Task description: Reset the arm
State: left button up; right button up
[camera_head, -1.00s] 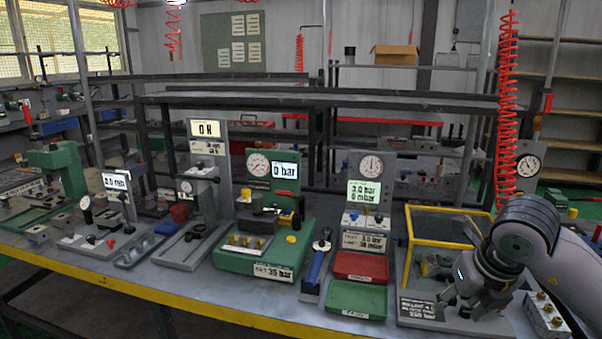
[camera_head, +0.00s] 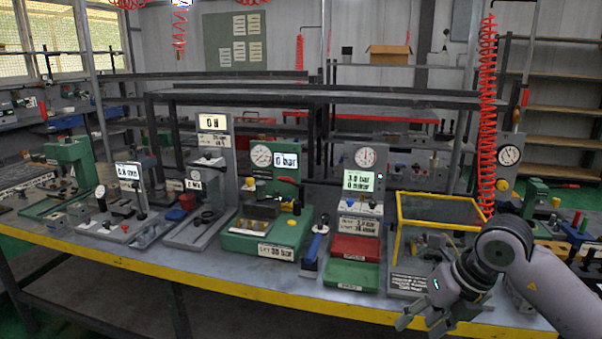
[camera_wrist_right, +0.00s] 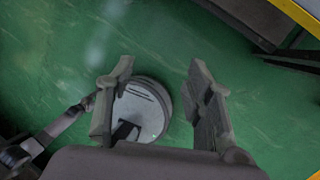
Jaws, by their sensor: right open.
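My right arm comes in from the right in the head view. Its right gripper (camera_head: 424,322) is open and hangs at the bench's yellow front edge, in front of the yellow-framed enclosure. In the right wrist view the right gripper (camera_wrist_right: 165,92) shows two fingers well apart with nothing held between them. Green floor lies below, with a round grey part that looks like my own base behind the left finger. My left gripper is not in view.
The bench (camera_head: 250,285) carries several test stations. A yellow-framed enclosure (camera_head: 440,222), a red tray (camera_head: 355,248) and a green tray (camera_head: 352,276) stand nearest the right gripper. A blue-handled tool (camera_head: 316,243) is left of the trays. The floor in front is clear.

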jog(key=w+a+f+m+y, duration=0.35)
jog(key=a+f+y, duration=0.45)
jog(key=a+y, duration=0.35)
jog(key=d+f+m+t+h, duration=0.45)
jog(key=f+m, duration=0.55)
jog(key=f, duration=0.4)
jog(key=d+f+m+t+h, duration=0.4)
jog(key=d+f+m+t, duration=0.15)
jog(key=f+m, duration=0.7)
jog(key=s+d+f+m+g+h, duration=0.2)
jog(key=s+d+f+g+h, duration=0.1)
jog(key=s+f, duration=0.85)
jog(key=s+d+f+m+g+h, duration=0.2)
jog(key=s+f+m+h, duration=0.1)
jog(key=s+f, duration=0.8)
jog(key=s+a+f+m+g, duration=0.1)
jog(key=s+f+g, duration=0.2)
jog(key=s, duration=0.9)
jog(key=s+f+m+g, duration=0.2)
jog(key=s+f+g, duration=0.2)
jog(key=s, duration=0.9)
notch_tip(320, 180, down, 2)
jog(key=shift+s+a+f+h, duration=0.1)
jog(key=shift+s+a+h, duration=0.1)
jog(key=shift+a+h, duration=0.15)
